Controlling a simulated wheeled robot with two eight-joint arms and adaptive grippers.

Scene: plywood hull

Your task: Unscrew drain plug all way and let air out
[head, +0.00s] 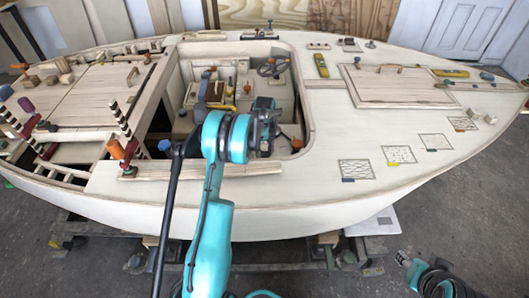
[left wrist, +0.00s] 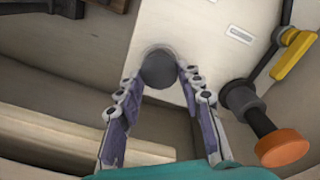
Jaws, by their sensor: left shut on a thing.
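The drain plug (left wrist: 159,71) appears to be the dark grey round knob on a pale panel in the left wrist view. My left gripper (left wrist: 160,82) has its two fingertips on either side of the knob and is shut on it. In the head view, my left arm reaches into the boat's open cockpit, where the dark left gripper (head: 266,138) is low against the cockpit side. The plug is hidden there behind my arm and gripper. The wrist view does not show how far the plug is unscrewed. A dark and teal part of my right arm shows at the lower right; its fingers are unclear.
An orange-capped valve (left wrist: 283,147) and a yellow lever (left wrist: 294,54) stand close to the right of the left gripper. The cockpit rim (head: 305,90) surrounds the arm. A steering wheel (head: 273,67) is farther back.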

